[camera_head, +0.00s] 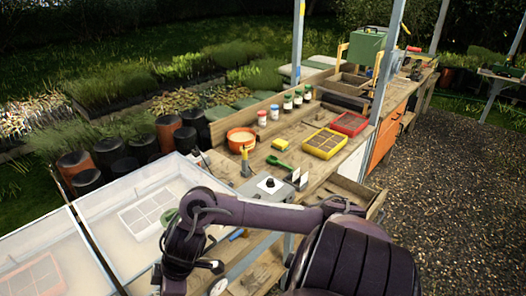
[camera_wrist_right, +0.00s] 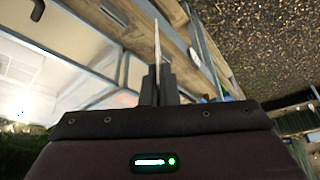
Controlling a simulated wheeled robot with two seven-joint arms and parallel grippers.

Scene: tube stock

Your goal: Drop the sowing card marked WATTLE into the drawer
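A thin pale card (camera_wrist_right: 157,45) shows edge-on in the right wrist view. My right gripper (camera_wrist_right: 160,84) is shut on its lower end. Its face is turned away, so no marking can be read. In the head view, an open wooden drawer (camera_head: 350,187) juts from the bench front toward the gravel. The right fingertips cannot be made out in the head view. Small white cards (camera_head: 302,175) with dark parts stand at the bench edge, too small to read. My left gripper is not in view.
On the bench (camera_head: 318,187) are a grey box with a black knob (camera_head: 270,185), a green scoop (camera_head: 278,162), an orange bowl (camera_head: 241,140), yellow (camera_head: 325,143) and red (camera_head: 350,124) trays, and several jars. A glazed cold frame (camera_head: 115,200) lies left. Gravel (camera_head: 450,190) is open at right.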

